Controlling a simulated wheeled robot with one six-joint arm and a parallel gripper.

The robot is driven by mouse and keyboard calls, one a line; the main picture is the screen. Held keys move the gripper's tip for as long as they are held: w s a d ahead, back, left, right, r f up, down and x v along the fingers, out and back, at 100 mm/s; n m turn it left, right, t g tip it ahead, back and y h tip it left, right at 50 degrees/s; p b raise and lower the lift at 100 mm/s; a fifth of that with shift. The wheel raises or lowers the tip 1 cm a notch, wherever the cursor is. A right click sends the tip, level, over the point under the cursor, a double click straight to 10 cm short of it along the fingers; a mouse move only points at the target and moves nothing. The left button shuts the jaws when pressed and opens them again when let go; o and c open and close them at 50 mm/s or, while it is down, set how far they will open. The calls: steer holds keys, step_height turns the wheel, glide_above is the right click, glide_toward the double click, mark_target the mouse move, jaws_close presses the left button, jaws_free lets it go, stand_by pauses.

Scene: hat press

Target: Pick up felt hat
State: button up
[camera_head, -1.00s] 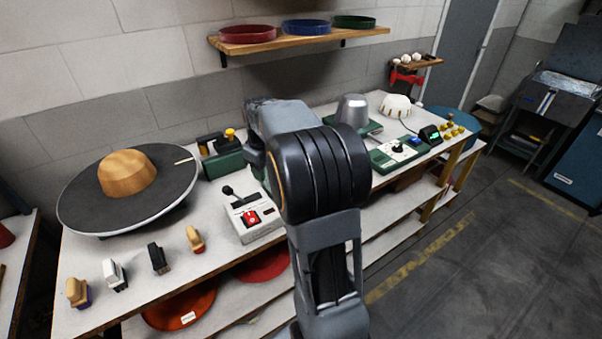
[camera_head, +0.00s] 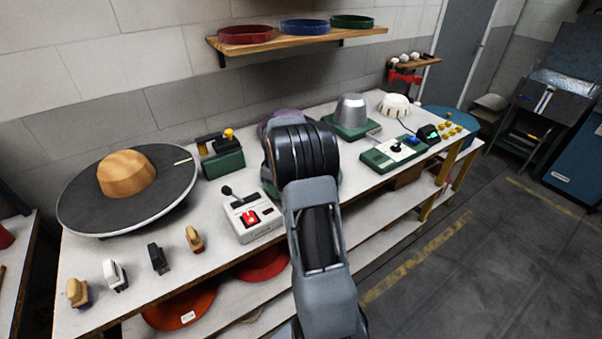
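A rounded purple shape (camera_head: 284,117) shows just behind the dark joint of my arm, mostly hidden; I cannot tell whether it is the felt hat. An orange-red, hat-like piece (camera_head: 180,305) with a white tag lies on the shelf under the bench. A red one (camera_head: 264,264) lies beside it, partly covered by the bench top. My arm reaches up over the middle of the bench. My gripper is hidden behind the arm, so its fingers and anything in them do not show.
On the workbench (camera_head: 215,270) stand a wooden crown block on a dark round turntable (camera_head: 75,205), several brushes, a white control box (camera_head: 247,217), a green device (camera_head: 222,160) and a silver dome (camera_head: 351,109). A wall shelf (camera_head: 300,38) holds coloured rings. Open floor lies right.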

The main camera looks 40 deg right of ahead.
steer(key=shift+w+f+p, duration=0.15)
steer(key=shift+f+p, duration=0.35)
steer(key=shift+f, duration=2)
steer(key=shift+c, duration=0.3)
steer(key=shift+d, duration=0.1)
jaws_close()
